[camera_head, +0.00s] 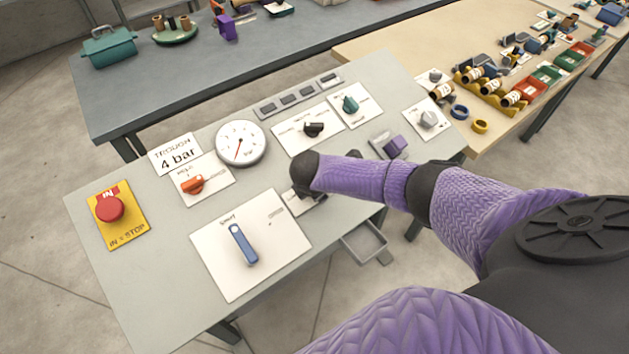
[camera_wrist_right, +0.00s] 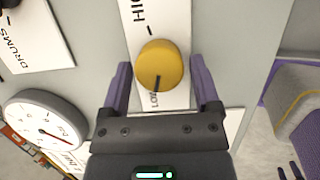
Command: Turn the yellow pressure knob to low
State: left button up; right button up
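The fingers' height against the knob is hard to tell. In the head view my right arm and wrist cover the knob.
The grey panel also holds a round gauge (camera_head: 241,143), an orange knob (camera_head: 193,184), a black knob (camera_head: 314,129), a teal knob (camera_head: 350,104), a blue lever (camera_head: 243,244) and a red stop button (camera_head: 109,208). An open tray (camera_head: 363,243) sits at the panel's front edge.

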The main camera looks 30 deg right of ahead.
jog(key=shift+o, duration=0.7)
jog(key=shift+r, duration=0.1)
jog(key=p+v, duration=0.4)
jog(key=v, duration=0.5)
jog(key=shift+s+r, duration=0.15)
jog(key=shift+r, duration=0.15)
jog(key=shift+a, duration=0.2)
